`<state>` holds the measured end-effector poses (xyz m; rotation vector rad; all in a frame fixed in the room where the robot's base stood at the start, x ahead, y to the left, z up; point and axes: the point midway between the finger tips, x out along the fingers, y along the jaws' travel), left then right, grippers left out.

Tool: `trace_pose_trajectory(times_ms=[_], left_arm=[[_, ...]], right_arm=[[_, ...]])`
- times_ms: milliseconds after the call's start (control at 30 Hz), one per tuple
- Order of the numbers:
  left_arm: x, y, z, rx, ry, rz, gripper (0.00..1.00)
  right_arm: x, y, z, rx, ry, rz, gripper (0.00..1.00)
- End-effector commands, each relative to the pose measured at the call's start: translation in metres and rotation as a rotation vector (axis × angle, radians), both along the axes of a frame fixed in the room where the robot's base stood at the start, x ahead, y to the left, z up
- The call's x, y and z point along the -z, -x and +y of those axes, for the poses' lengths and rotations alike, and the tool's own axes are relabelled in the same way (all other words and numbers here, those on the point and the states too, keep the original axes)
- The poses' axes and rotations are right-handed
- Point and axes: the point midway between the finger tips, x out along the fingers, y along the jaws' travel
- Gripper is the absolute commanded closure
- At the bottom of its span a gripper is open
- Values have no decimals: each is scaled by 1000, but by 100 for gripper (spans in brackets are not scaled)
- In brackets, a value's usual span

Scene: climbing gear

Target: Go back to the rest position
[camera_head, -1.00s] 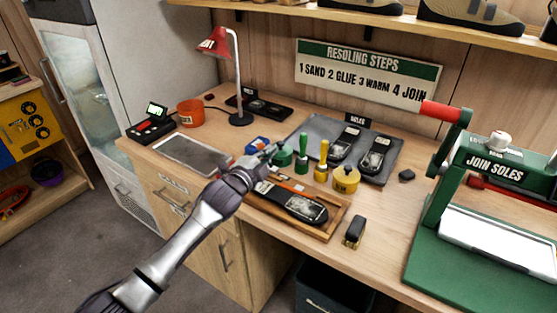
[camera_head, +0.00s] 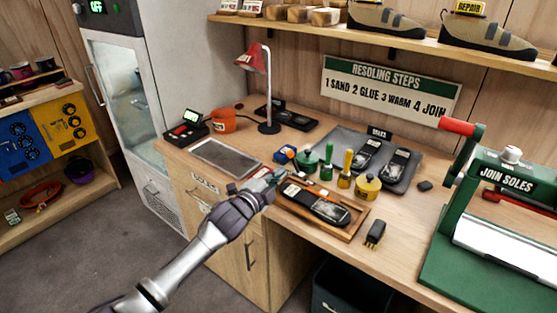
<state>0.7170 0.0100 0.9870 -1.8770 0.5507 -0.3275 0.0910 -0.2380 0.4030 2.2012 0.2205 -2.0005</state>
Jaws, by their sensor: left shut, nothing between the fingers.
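My left gripper (camera_head: 268,180) is shut and empty, with its arm coming in from the lower left. It hovers over the front edge of the workbench (camera_head: 405,236), at the left end of a wooden tray (camera_head: 345,232). A dark sole (camera_head: 316,204) lies in that tray. I cannot tell from this view whether the fingertips touch the tray. My right gripper is not in view.
Green and yellow pots with brushes (camera_head: 326,172) stand behind the tray. A red lamp (camera_head: 268,127) and an orange pot (camera_head: 223,121) are further back. The green press (camera_head: 500,220) fills the bench's right. Open floor (camera_head: 120,240) lies at left.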

Motion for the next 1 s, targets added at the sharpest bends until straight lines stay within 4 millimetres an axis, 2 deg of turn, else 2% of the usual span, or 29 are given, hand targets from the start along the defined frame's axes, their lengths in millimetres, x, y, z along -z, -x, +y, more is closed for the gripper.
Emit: trace_pose_trajectory(times_ms=[67, 167, 267, 367, 467, 500, 600, 700, 800, 1000], left_arm=[[1, 1, 0, 0, 1, 3, 100], [13, 11, -1, -14, 27, 53, 100], [41, 39, 3, -62, 98, 189, 100], [79, 86, 16, -154, 201, 395, 100], [113, 143, 42, -285, 307, 619, 100], [126, 167, 55, -345, 345, 705, 100], [149, 230, 88, -501, 427, 898, 100], [161, 281, 116, -634, 479, 1035, 100], [166, 320, 136, -737, 510, 1128, 100], [168, 380, 165, -899, 545, 1252, 100]], right_arm=[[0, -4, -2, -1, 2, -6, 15], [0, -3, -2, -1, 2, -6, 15], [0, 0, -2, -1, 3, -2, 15], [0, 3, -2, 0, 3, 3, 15], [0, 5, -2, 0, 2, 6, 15], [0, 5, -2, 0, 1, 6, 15], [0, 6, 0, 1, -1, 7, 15], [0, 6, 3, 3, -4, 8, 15], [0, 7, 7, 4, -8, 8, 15], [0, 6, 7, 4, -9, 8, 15]])
